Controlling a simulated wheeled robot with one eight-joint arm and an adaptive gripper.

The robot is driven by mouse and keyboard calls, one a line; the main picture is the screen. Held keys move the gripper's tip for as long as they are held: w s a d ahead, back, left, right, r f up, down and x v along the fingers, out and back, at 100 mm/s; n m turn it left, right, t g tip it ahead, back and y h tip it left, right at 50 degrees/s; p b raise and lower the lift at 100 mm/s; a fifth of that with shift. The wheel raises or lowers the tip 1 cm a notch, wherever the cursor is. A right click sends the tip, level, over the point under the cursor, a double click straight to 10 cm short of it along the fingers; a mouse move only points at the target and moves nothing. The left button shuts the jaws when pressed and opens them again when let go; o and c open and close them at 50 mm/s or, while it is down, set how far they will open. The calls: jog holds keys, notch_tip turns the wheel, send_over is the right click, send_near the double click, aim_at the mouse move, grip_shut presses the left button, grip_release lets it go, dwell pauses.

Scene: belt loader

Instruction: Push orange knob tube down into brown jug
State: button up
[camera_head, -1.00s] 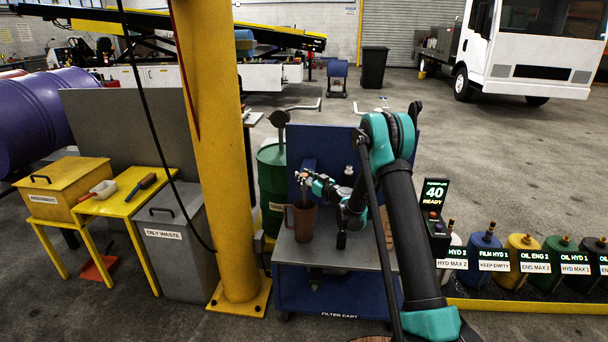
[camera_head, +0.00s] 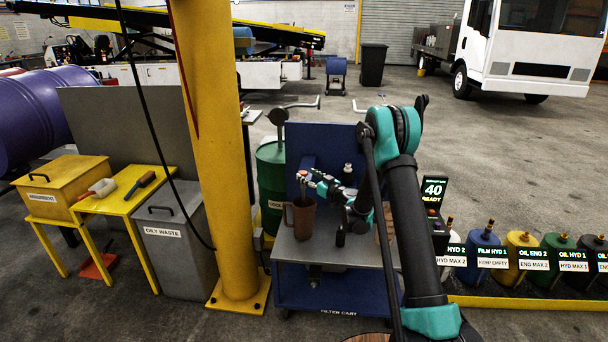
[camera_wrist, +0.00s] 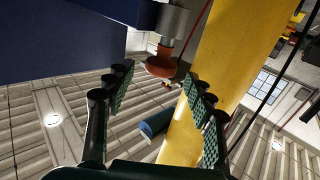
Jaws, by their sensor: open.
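The brown jug (camera_head: 300,219) stands upright on the grey top of the cart. The orange knob (camera_head: 302,175) is above the jug's mouth, on a thin tube that runs down toward the jug. In the wrist view the orange-red knob (camera_wrist: 160,66) shows with a grey cylindrical piece against it. My gripper (camera_head: 313,182) is just right of the knob, above jug height. In the wrist view my gripper (camera_wrist: 158,80) is open, with the knob in line with the gap between its fingertips. I cannot tell whether a finger touches it. The jug's inside is hidden.
The blue filter cart (camera_head: 335,296) has an upright blue back panel (camera_head: 330,140). A dark bottle (camera_head: 341,236) stands right of the jug. A yellow post (camera_head: 215,150) rises left of the cart. A green drum (camera_head: 271,185) stands behind the jug.

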jog(key=v, duration=0.8)
jog(key=shift+s+d, duration=0.2)
jog(key=s+d+r+m+g+h, duration=0.1)
jog(key=s+d+r+g+h, duration=0.15)
jog(key=s, duration=0.55)
jog(key=s+d+r+m+g+h, duration=0.1)
jog(key=s+r+g, duration=0.15)
jog(key=s, duration=0.55)
jog(key=s+d+f+m+g+h, duration=0.1)
jog(key=s+d+f+m+h, duration=0.1)
jog(key=s+d, duration=0.4)
jog(key=s+d+f+m+g+h, duration=0.1)
jog(key=s+d, duration=0.4)
jog(key=s, duration=0.7)
jog(key=s+d+f+m+g+h, duration=0.2)
jog(key=s+d+f+m+h, duration=0.1)
jog(key=s, duration=0.7)
jog(key=d+f+h, duration=0.1)
jog(key=d+h, duration=0.1)
jog(key=d, duration=0.1)
jog(key=shift+d+m+h, duration=0.3)
jog(key=shift+d+h, duration=0.05)
